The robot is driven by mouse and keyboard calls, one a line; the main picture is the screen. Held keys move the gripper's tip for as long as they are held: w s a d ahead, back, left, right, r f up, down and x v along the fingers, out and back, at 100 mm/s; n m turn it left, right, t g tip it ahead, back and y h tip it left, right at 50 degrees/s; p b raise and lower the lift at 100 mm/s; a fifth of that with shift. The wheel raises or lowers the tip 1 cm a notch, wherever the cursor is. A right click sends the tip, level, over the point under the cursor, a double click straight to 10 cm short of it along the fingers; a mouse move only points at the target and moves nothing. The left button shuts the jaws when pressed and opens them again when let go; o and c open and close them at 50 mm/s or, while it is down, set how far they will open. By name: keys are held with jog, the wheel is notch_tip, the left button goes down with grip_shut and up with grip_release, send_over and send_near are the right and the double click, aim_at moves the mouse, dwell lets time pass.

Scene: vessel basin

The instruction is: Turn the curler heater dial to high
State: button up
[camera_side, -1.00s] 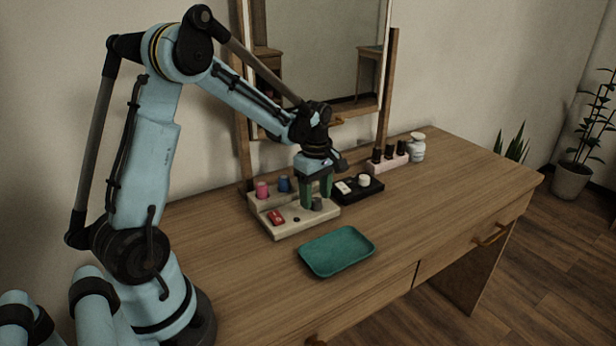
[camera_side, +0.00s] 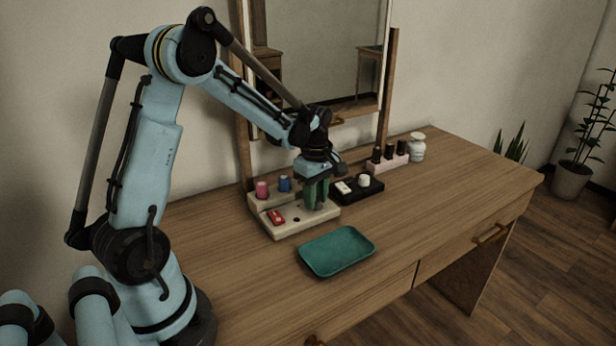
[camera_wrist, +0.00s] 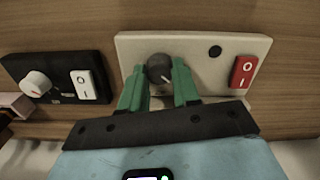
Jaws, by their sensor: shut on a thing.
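The cream curler heater (camera_side: 292,226) stands on the desk in front of the mirror, with pink and blue curlers at its back. In the wrist view its panel (camera_wrist: 215,82) shows a red rocker switch (camera_wrist: 243,72), a small dark round spot and a dark grey dial (camera_wrist: 158,68) with a pale pointer line. The pointer slants down to the right in that view. My gripper (camera_wrist: 160,84) has its green fingers on both sides of the dial and is shut on it. In the side view my gripper (camera_side: 315,192) hides most of the dial.
A black box (camera_side: 350,197) with a white knob and white switch stands right beside the heater. A teal tray (camera_side: 337,251) lies in front. A pink rack of dark bottles (camera_side: 388,163) and a white jar (camera_side: 416,147) stand farther right. The desk's right side is clear.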

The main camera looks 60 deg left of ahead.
jog(key=shift+m, duration=0.4)
jog(key=m, duration=1.8)
jog(key=shift+m, duration=0.7)
jog(key=o, duration=1.1)
jog(key=shift+c, duration=0.2)
